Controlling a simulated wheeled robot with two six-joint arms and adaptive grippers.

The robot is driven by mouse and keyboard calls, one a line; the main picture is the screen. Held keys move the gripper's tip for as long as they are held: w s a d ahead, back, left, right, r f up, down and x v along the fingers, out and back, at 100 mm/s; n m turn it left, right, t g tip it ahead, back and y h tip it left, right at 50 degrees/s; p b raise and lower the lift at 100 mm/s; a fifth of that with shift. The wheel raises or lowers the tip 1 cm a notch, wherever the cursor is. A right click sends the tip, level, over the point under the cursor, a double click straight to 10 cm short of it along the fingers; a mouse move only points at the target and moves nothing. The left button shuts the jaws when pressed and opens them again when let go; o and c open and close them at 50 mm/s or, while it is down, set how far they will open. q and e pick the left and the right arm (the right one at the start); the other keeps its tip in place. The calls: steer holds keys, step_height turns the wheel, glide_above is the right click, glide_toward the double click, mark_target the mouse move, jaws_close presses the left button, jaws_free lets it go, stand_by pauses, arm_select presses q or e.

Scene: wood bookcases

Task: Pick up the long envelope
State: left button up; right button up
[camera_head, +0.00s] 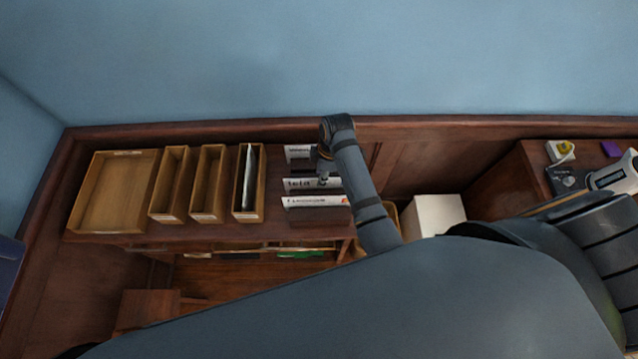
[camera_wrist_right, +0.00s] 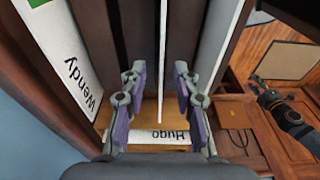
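In the right wrist view a thin white edge (camera_wrist_right: 162,60), like an envelope or sheet seen edge-on, runs down between dark upright walls. Its lower end lies between the two fingers of my right gripper (camera_wrist_right: 163,105), which are spread apart. I cannot tell whether they touch it. In the head view my right gripper (camera_head: 324,179) points down among dark letter holders with white name cards (camera_head: 318,201), partly hidden by its wrist. A narrow wooden tray (camera_head: 261,200) to the left holds upright pale paper (camera_head: 250,180). I cannot tell which piece is the long envelope. My left gripper is not clearly seen.
Two empty narrow trays (camera_head: 169,184) and a wide tray (camera_head: 84,200) stand left on the wooden shelf top. A white box (camera_head: 434,213) is right of my forearm. The wrist view shows cards reading Wendy (camera_wrist_right: 80,75) and Hugo (camera_wrist_right: 165,135).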

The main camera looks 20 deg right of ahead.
steer(key=f, duration=0.3)
steer(key=shift+s+a+p, duration=0.1)
steer(key=shift+a+p, duration=0.25)
steer(key=shift+f, duration=0.25)
steer(key=shift+r, duration=0.1)
jaws_close()
